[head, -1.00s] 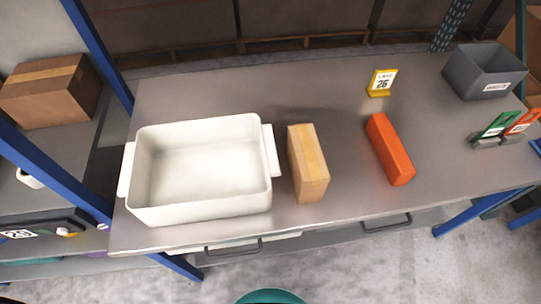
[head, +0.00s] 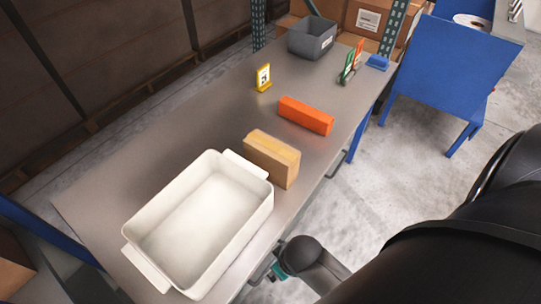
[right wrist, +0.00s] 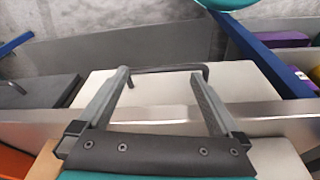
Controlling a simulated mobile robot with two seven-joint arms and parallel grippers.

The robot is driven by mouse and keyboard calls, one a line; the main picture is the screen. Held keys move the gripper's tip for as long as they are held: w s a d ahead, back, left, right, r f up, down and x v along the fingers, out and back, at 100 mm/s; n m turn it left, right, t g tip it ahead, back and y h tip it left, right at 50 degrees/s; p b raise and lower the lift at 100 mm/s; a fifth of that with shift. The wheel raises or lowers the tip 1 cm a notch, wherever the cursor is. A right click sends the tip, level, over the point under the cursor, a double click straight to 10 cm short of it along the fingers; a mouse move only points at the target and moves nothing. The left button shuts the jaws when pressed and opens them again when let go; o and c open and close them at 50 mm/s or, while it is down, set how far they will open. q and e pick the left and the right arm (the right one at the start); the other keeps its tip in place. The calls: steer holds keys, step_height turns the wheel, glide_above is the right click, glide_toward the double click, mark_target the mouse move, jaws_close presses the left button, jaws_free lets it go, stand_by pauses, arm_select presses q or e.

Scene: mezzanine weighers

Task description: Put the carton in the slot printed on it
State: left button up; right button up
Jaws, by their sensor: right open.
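A brown carton (head: 272,160) with a tape strip along its top lies on the grey table, close beside the white bin (head: 158,215). No printing on the carton is legible. In the right wrist view a tan piece of the carton (right wrist: 42,162) shows at the lower left. My right gripper (right wrist: 159,74) is open and empty, its fingers spread around the dark handle (right wrist: 165,68) of a pale drawer as seen from above; contact cannot be told. In the head view my right gripper is small and partly hidden by its arm at the table's front edge. My left gripper is out of view.
An orange block (head: 306,115) lies behind the carton. A yellow sign (head: 263,77), a grey bin (head: 311,38), green and orange tags and a blue piece (head: 377,62) stand farther along the table. The table's back left is clear. A blue-sided table (head: 455,65) stands at right.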

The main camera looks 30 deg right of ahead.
step_height(320, 180, up, 6)
steer(key=w+d, duration=0.2)
steer(key=n+t+y+p, duration=0.2)
steer(key=t+y, duration=0.1)
steer(key=t, duration=0.3)
glide_toward(278, 149)
steer(key=w, duration=0.1)
steer(key=b+x, duration=0.1)
steer(key=x, duration=0.3)
steer(key=b+x, duration=0.1)
steer(key=x, duration=0.4)
steer(key=shift+s+f+b, duration=0.2)
steer(key=shift+s+b, duration=0.05)
steer(key=shift+b, duration=0.15)
steer(key=shift+a+b+x, duration=0.15)
steer(key=shift+b+x, duration=0.25)
steer(key=shift+x, duration=1.1)
steer(key=shift+a+b+x, duration=0.15)
steer(key=shift+b+x, duration=0.2)
steer(key=shift+x, duration=1.15)
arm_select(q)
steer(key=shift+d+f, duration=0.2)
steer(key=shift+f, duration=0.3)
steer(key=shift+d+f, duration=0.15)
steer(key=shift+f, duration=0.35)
arm_select(e)
steer(key=shift+r, duration=0.1)
steer(key=shift+s, duration=0.1)
jaws_close()
steer(key=shift+r, duration=0.1)
